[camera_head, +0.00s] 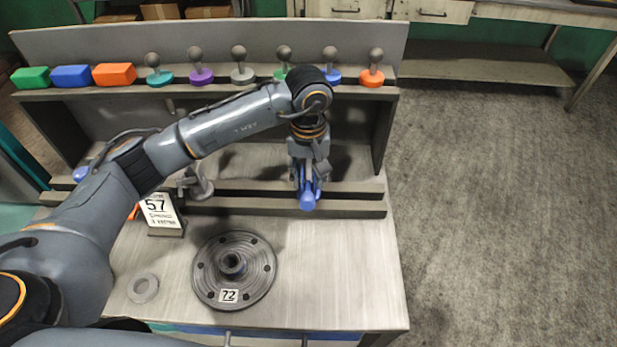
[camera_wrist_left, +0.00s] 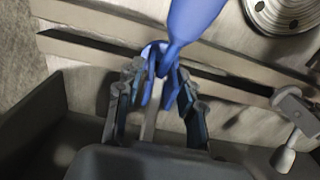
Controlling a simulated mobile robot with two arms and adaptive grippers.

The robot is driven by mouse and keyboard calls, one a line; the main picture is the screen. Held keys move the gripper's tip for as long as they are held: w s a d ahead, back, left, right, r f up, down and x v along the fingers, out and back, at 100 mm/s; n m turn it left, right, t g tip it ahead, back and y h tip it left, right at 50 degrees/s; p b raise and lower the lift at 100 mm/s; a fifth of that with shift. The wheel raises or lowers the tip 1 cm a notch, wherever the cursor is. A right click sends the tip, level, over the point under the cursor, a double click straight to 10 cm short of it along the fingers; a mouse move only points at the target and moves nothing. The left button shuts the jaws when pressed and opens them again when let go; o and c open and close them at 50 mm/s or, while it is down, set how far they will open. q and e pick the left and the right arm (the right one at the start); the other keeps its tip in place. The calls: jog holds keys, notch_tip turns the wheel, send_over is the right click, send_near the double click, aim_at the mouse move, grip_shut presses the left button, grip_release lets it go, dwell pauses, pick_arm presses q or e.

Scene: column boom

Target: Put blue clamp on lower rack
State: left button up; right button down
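The blue clamp (camera_head: 307,200) hangs at the tips of my left gripper (camera_head: 308,178), its rounded handle end toward the front. In the left wrist view the clamp's blue handle (camera_wrist_left: 190,20) points up, and its narrow part lies between the two fingertips (camera_wrist_left: 160,78), which look closed on it. The lower rack (camera_head: 350,208) is a pair of long grey rails with a gap between, and the clamp is over it, right of its middle. Whether the clamp touches the rails cannot be told. My right gripper is not in view.
A grey clamp (camera_head: 200,186) stands in the rack to the left. A sign (camera_head: 160,212) numbered 57 and a round flanged part (camera_head: 234,290) are on the table in front. The upper shelf (camera_head: 220,88) carries several knobbed pieces and coloured blocks. The rack's right end is clear.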

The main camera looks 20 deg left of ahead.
pick_arm(q)
jog(key=shift+r+p, duration=0.95)
jog(key=shift+r, duration=1.75)
jog(key=shift+o, duration=0.2)
jog(key=o, duration=0.5)
jog(key=shift+o, duration=0.2)
